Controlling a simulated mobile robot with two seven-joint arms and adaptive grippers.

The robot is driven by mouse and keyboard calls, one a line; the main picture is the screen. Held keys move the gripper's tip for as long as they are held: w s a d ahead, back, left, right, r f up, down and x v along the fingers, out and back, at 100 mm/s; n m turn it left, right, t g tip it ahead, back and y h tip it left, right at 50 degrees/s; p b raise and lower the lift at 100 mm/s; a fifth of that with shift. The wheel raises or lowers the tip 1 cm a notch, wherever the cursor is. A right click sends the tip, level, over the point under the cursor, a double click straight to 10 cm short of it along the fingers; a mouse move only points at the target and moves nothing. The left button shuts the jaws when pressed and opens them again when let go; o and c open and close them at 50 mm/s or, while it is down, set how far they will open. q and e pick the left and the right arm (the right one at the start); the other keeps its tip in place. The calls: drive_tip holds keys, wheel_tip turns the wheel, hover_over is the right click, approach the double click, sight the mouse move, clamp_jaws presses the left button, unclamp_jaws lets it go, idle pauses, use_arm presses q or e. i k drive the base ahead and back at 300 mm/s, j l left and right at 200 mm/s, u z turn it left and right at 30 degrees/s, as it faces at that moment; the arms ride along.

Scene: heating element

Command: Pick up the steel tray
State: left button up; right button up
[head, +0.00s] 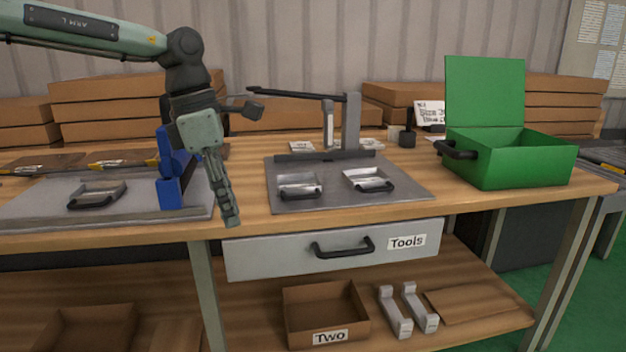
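A flat grey metal plate (340,199) lies in the middle of the workbench, with two small shiny steel pieces with black handles on it, one left (299,182) and one right (367,177). Another grey metal plate (40,208) lies at the left with a similar black-handled piece (97,192). I cannot tell which of these is the steel tray. My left gripper (231,222) points down between the two plates, near the bench's front edge. It is seen edge-on, with nothing visible in it; whether its fingers are apart is unclear. My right gripper is out of view.
A blue upright clamp-like part (171,178) stands beside my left gripper. A lever device (352,122) rises behind the middle plate. An open green box (525,160) stands at the right. Bare bench top lies around the middle plate.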

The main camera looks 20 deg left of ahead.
sight(293, 185)
drive_tip(key=i, duration=0.95)
